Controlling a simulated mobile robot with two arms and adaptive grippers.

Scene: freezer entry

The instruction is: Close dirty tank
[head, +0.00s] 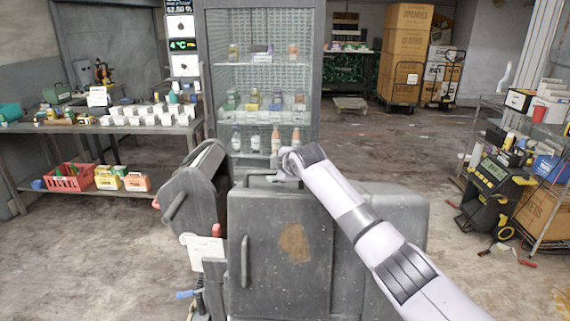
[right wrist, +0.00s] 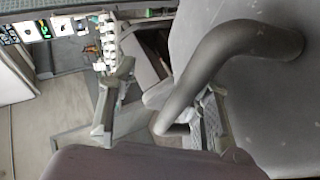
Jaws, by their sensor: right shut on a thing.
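A worn grey floor machine (head: 280,265) stands in front of me in the head view, with a rusty brown patch on its front panel. I take its box-shaped body to be the dirty tank. A handle (head: 262,179) sits along its top edge. My right gripper (head: 283,172) is at this handle, with its arm coming in from the right. In the right wrist view a dark curved handle (right wrist: 235,50) runs between the fingers of my right gripper (right wrist: 160,112), which is shut on it. I cannot tell whether the lid is fully down. My left gripper is not in view.
A glass-fronted cabinet (head: 262,90) with bottles stands behind the machine. A cluttered shelf rack (head: 520,145) is at the right. The floor between is mostly clear.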

